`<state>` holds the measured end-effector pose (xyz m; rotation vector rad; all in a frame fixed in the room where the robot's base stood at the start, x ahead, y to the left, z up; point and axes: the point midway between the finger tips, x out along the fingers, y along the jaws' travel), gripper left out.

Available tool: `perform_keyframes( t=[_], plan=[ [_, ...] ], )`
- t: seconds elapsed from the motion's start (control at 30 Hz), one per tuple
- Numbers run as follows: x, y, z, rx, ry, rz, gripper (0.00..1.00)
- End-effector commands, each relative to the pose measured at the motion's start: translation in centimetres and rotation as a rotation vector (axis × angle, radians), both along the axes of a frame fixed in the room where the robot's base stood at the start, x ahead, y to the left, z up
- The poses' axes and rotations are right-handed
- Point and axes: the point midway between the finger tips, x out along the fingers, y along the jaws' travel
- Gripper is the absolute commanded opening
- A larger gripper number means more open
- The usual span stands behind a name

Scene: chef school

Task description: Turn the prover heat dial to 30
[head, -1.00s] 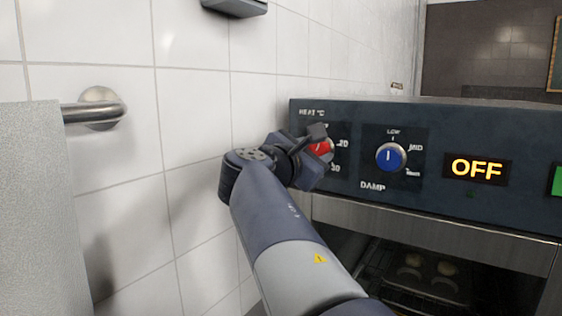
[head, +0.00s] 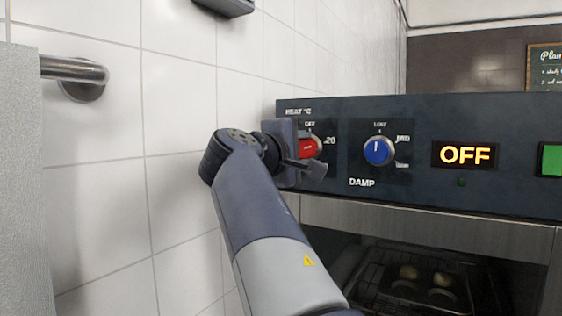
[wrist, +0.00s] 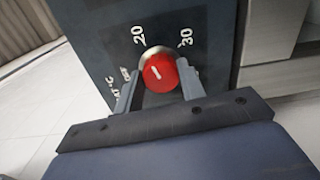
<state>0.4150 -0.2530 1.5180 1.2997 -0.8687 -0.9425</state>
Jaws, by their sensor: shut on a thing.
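The red heat dial (head: 308,148) is at the left end of the dark prover panel (head: 400,118). My gripper (head: 312,158) is shut on it, one finger on either side. In the wrist view the red dial (wrist: 158,72) sits between the fingertips (wrist: 158,86). The 20 mark (wrist: 139,34), the 30 mark (wrist: 185,38) and the OFF mark (wrist: 125,73) show around it. The dial's short white line is visible, but I cannot tell exactly which mark it points at. In the head view my gripper hides the dial's left and lower parts.
A blue DAMP knob (head: 379,151) stands right of the dial, its line up towards LOW. A display (head: 464,155) reads OFF, with a green button (head: 552,160) further right. A tiled wall (head: 180,110) is close on the left. Dough pieces lie inside below.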

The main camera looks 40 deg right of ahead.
Motion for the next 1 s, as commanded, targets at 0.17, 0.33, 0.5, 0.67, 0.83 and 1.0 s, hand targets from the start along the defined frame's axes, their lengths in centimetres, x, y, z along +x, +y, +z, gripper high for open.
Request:
perform_keyframes(
  t=[0.17,0.33,0.5,0.67,0.83,1.0],
  plan=[
    [0.00,-0.01,-0.51,0.065,-0.155,0.000,0.15],
    [0.01,-0.02,-0.55,0.127,-0.304,-0.002,0.15],
    [0.05,0.00,-0.62,0.189,-0.452,-0.001,0.15],
    [0.07,0.00,-0.65,0.246,-0.593,-0.002,0.15],
    [0.13,0.02,-0.69,0.307,-0.734,-0.002,0.15],
    [0.15,0.03,-0.65,0.358,-0.858,-0.002,0.15]
  ],
)
